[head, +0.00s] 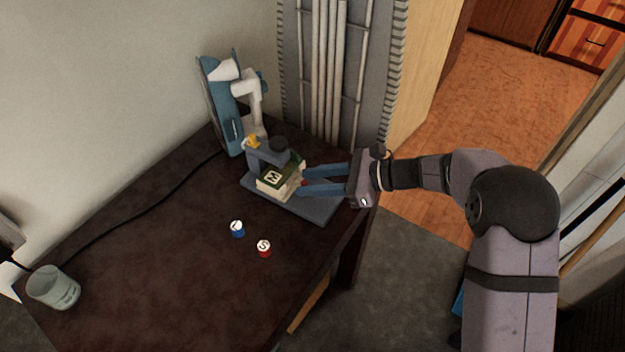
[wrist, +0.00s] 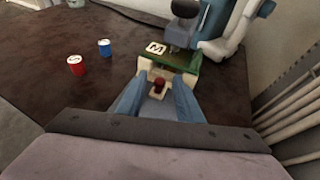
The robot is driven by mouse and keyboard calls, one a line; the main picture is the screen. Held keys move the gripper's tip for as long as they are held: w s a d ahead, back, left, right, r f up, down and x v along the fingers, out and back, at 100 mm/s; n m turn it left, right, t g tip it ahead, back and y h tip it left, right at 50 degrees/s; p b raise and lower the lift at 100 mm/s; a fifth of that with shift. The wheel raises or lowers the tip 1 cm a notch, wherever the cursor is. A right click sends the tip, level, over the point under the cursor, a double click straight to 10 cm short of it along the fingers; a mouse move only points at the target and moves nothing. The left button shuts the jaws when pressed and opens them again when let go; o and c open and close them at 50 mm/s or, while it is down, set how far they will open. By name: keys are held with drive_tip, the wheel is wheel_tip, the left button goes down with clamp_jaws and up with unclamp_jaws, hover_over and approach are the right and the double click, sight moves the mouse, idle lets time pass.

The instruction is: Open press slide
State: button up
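The press (head: 275,167) stands on a grey base plate (head: 318,212) near the table's far right corner. It has a dark round knob on top, a green-and-cream body and a label marked "M" (head: 272,178). In the wrist view the press (wrist: 180,50) is straight ahead. A cream slide tab with a small red knob (wrist: 159,83) sticks out toward me. My gripper (head: 304,180) is open, coming from the right with its blue fingers pointing at the press. In the wrist view the fingers (wrist: 158,80) lie on either side of the red knob. I cannot tell whether they touch the slide.
A blue cap (head: 237,229) and a red cap (head: 264,248) lie on the dark table in front of the press. A blue-and-white device (head: 228,95) stands behind it. A glass (head: 53,287) is at the far left. The table's middle is clear.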

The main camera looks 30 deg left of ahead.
drive_tip(key=shift+c, duration=0.2)
clamp_jaws()
drive_tip(key=d, duration=0.2)
drive_tip(key=d+p, duration=0.1)
drive_tip(key=d, duration=0.5)
drive_tip(key=shift+w+d+p, duration=0.2)
drive_tip(key=shift+w+p, duration=0.05)
drive_tip(key=shift+p, duration=0.1)
drive_tip(key=shift+o, duration=0.2)
unclamp_jaws()
